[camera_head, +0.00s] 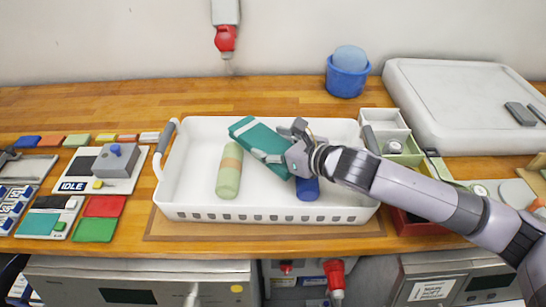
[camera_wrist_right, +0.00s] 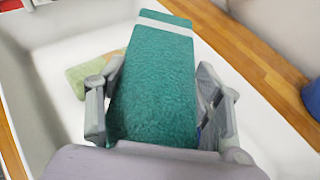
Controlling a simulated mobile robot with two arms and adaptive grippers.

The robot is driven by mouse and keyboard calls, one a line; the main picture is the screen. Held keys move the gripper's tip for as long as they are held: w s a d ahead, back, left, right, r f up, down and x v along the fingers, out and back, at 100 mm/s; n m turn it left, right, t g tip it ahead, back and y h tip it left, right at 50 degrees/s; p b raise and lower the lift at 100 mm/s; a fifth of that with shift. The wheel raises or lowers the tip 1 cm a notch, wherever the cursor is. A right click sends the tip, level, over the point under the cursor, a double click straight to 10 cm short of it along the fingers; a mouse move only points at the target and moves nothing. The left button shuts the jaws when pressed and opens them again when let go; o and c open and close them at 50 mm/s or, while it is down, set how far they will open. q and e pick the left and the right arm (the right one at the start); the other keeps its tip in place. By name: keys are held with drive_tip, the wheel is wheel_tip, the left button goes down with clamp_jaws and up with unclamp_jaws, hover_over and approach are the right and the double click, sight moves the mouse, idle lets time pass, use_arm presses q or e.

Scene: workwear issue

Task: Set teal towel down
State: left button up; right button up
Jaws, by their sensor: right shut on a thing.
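The teal towel (camera_head: 258,144), folded long with a pale stripe near its far end, is held by my right gripper (camera_head: 281,147) over the white basket (camera_head: 268,212). In the right wrist view the towel (camera_wrist_right: 155,85) lies between the two fingers of the right gripper (camera_wrist_right: 160,108), which are shut on its sides. I cannot tell whether its underside touches the basket floor. A green rolled towel (camera_head: 229,172) with an orange band lies in the basket, left of the teal one. A blue item (camera_head: 307,190) lies right of it, partly hidden by my gripper. My left gripper is not in view.
The basket's left floor is bare. A grey divided box (camera_head: 385,122) and a large white lidded bin (camera_head: 450,100) stand to the right. A blue tub (camera_head: 347,78) stands behind. Colored cards (camera_head: 95,230) and a grey device (camera_head: 114,163) lie left on the wooden counter (camera_head: 200,93).

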drive_tip(key=shift+f, duration=0.35)
drive_tip(key=shift+d+f, duration=0.1)
drive_tip(key=shift+f, duration=0.25)
wheel_tip(320, 180, down, 2)
drive_tip(key=shift+f, duration=0.6)
drive_tip(key=o, duration=0.7)
drive_tip(key=shift+f, duration=0.1)
drive_tip(key=shift+c, duration=0.2)
drive_tip(key=o, duration=0.5)
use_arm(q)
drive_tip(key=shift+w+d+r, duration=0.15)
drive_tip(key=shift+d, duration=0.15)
use_arm(e)
drive_tip(key=shift+s, duration=0.1)
